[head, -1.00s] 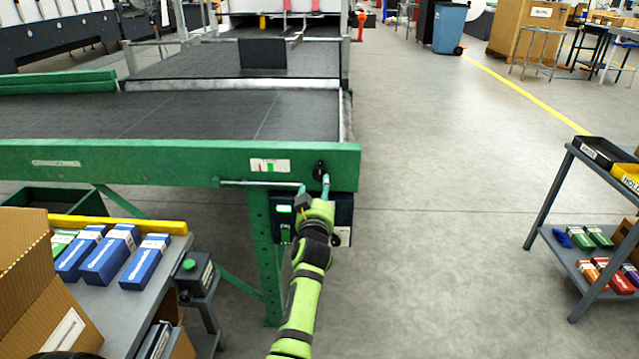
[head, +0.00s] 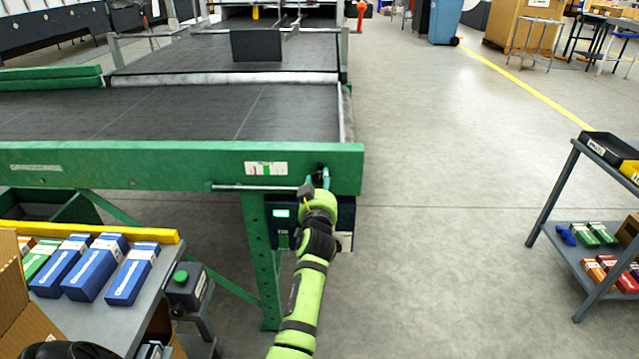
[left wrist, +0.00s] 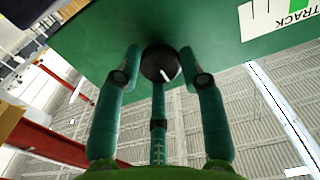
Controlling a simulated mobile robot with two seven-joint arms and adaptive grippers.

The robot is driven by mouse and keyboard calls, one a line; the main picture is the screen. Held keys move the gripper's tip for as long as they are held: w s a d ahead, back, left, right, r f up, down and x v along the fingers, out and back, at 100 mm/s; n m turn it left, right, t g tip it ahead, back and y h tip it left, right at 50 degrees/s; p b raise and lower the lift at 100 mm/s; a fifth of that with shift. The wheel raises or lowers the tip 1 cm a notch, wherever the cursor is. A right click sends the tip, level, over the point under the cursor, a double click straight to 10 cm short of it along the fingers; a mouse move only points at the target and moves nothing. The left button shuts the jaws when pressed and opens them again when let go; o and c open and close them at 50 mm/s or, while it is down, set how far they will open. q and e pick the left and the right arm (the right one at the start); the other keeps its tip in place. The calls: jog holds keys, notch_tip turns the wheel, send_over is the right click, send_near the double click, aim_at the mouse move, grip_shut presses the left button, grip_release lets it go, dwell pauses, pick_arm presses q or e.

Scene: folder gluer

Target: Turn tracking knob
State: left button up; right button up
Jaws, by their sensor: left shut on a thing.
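The tracking knob (left wrist: 159,63) is round and black with a white pointer line, set on the green machine beam (head: 100,165). In the left wrist view its pointer slants toward the lower right. My left gripper (left wrist: 160,62) has its teal fingers on both sides of the knob and a third below it, shut on it. In the head view the gripper (head: 316,182) reaches up to the beam's right end and partly hides the knob (head: 320,168). A label reading TRACK (left wrist: 280,15), with a green patch, is beside the knob; it also shows in the head view (head: 266,168). My right gripper is not in view.
A dark control box (head: 283,235) with a lit green display hangs under the beam. A bench with blue boxes (head: 92,270) and a green button (head: 180,276) stand at left. A grey cart (head: 548,205) is at right. The floor between is clear.

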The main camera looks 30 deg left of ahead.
pick_arm(q)
jog(key=shift+m, duration=0.4)
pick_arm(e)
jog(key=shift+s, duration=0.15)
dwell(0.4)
pick_arm(q)
jog(key=shift+a+m, duration=0.1)
jog(key=shift+m, duration=0.8)
jog(key=m+p, duration=0.1)
jog(key=m, duration=0.6)
jog(key=shift+a+r+m, duration=0.1)
jog(key=shift+m, duration=0.2)
jog(key=shift+m+p, duration=0.35)
jog(key=shift+m, duration=0.65)
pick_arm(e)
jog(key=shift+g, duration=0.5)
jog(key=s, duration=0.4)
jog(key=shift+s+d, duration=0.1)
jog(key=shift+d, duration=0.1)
pick_arm(q)
jog(key=shift+a+r, duration=0.1)
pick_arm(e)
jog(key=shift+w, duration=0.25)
